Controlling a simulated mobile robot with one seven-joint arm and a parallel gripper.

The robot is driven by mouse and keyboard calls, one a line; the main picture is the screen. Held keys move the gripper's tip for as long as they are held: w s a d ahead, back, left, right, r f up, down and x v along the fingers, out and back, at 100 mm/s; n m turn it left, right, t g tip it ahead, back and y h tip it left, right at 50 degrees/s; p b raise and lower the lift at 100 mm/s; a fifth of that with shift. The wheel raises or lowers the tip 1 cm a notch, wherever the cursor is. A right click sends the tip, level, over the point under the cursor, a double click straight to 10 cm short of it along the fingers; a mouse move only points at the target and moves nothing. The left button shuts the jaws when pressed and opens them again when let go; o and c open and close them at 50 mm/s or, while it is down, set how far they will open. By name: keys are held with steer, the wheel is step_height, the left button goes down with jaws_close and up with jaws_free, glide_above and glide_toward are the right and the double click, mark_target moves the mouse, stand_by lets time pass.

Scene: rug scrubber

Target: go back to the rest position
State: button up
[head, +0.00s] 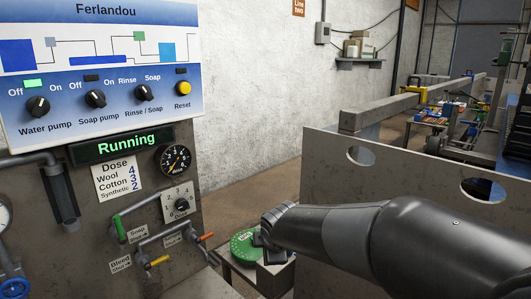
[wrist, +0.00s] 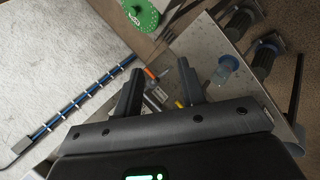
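My arm reaches in from the lower right in the head view, with my gripper end near a green disc (head: 243,247). In the wrist view my gripper (wrist: 159,68) has its two dark fingers spread apart, with no held object visible between them. The control panel (head: 100,75) labelled Ferlandou stands at left, clear of my arm. Its display (head: 120,145) reads "Running" in green, and the lamp (head: 36,83) above the water pump knob (head: 38,106) is lit green.
Below the panel are a dose dial (head: 181,206) and small pipe valves with a green handle (head: 119,228) and a yellow one (head: 158,261). A grey metal wall with round holes (head: 400,165) stands behind my arm. A wall shelf (head: 358,63) and cluttered bench are farther back.

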steer(key=s+d+r+m+g, duration=0.1)
steer(key=s+d+r+m, duration=0.2)
steer(key=s+d+m, duration=0.85)
steer(key=s+d+m+g+h, duration=0.1)
steer(key=s+d+m, duration=0.1)
steer(key=s+m, duration=0.6)
steer(key=s, duration=0.5)
steer(key=shift+s+d+f+h, duration=0.25)
steer(key=shift+d+f+h, duration=0.05)
steer(key=shift+d+f, duration=0.1)
stand_by(0.7)
